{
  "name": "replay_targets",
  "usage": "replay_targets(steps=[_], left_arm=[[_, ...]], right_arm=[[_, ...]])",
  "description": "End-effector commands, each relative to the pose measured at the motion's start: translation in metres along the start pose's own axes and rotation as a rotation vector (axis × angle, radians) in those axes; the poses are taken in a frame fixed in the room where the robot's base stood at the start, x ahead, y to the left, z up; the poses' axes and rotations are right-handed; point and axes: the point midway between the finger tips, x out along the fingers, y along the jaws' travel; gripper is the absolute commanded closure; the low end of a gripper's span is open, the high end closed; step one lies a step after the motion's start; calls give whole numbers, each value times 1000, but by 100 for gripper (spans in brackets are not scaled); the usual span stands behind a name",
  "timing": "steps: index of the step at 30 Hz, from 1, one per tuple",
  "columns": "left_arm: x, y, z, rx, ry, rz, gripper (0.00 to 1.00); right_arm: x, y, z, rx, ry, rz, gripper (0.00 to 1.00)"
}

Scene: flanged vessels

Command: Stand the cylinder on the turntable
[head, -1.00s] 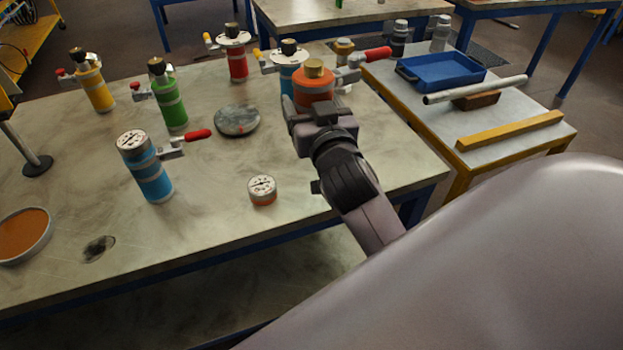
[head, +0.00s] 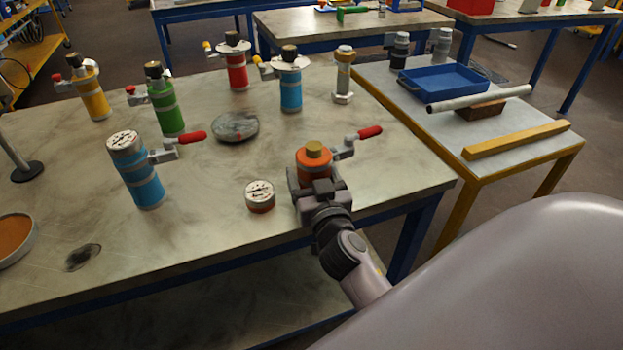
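The orange cylinder (head: 313,166) has a brass cap on top and a side valve with a red handle (head: 370,132) pointing right. It looks upright. My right gripper (head: 317,187) is around its near side and shut on it, hiding its lower part. I cannot tell whether its base touches the table. The turntable (head: 236,127) appears to be the round grey disc with a small red mark, lying flat left of and behind the cylinder. Nothing stands on it. My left gripper is not in view.
Around the disc stand a blue vessel (head: 139,178) with a red handle, a green one (head: 167,112), a red one (head: 236,72) and another blue one (head: 291,90). A low gauge-topped puck (head: 260,199) sits left of my gripper. A side table holds a blue tray (head: 442,84).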

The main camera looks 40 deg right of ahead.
Motion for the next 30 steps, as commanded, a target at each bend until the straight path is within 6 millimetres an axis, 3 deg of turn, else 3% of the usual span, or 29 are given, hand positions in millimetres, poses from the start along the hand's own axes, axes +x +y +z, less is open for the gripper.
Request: replay_targets(steps=[11,12,14,30], left_arm=[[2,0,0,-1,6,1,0],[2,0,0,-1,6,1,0],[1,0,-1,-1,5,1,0],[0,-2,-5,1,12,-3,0]], right_arm=[[0,0,2,2,6,0,84],[0,0,4,2,1,0,24],[0,0,3,2,1,0,4],[1,1,3,0,0,1,2]])
